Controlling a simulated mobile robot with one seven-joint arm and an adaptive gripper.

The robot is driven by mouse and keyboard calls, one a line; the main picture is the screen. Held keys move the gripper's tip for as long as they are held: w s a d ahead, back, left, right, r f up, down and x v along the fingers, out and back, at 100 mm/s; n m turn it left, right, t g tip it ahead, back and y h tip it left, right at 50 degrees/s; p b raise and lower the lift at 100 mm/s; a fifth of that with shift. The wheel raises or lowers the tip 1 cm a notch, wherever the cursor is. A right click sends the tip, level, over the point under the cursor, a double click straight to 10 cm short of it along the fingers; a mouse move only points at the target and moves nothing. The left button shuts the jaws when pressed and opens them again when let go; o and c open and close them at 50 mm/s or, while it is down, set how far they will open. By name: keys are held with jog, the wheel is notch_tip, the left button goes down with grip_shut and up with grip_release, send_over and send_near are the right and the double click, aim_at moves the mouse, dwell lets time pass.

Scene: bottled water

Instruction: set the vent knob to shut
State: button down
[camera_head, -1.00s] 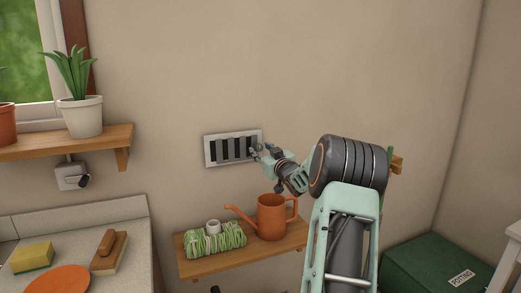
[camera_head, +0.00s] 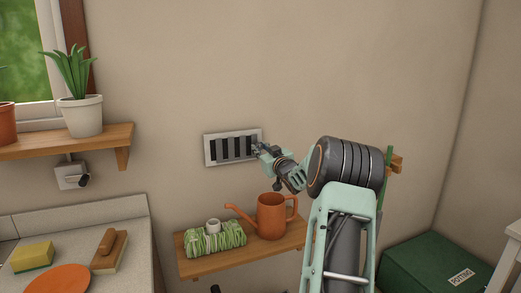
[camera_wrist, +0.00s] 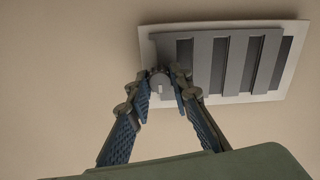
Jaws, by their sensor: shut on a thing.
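The wall vent (camera_head: 233,147) is a pale rectangular frame with grey vertical slats and dark gaps between them. It also fills the upper right of the wrist view (camera_wrist: 290,92). My gripper (camera_head: 257,147) is at the right end of the vent in the head view. In the wrist view my gripper (camera_wrist: 165,76) has its fingertips closed around the small grey vent knob (camera_wrist: 158,82) at the vent's near end. The knob is partly hidden by the fingers. Dark gaps show between the slats in both views.
Below the vent, a wooden shelf (camera_head: 215,269) carries an orange watering can (camera_head: 271,218) and a green-white bundle (camera_head: 207,239). A plant shelf (camera_head: 95,142) is on the left. A green box (camera_head: 430,265) sits at lower right. The wall above the vent is clear.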

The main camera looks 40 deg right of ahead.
jog(key=shift+w+a+b, duration=0.2)
jog(key=shift+a+b, duration=0.25)
jog(key=shift+a, duration=0.2)
jog(key=shift+w+a+b, duration=0.15)
jog(key=shift+a+b, duration=0.3)
jog(key=shift+a, duration=0.15)
jog(key=c, duration=1.7)
grip_release()
jog(key=shift+a, duration=0.15)
jog(key=shift+c, duration=0.2)
jog(key=shift+s, duration=0.1)
jog(key=shift+s, duration=0.55)
jog(key=v, duration=1)
jog(key=shift+s, duration=0.4)
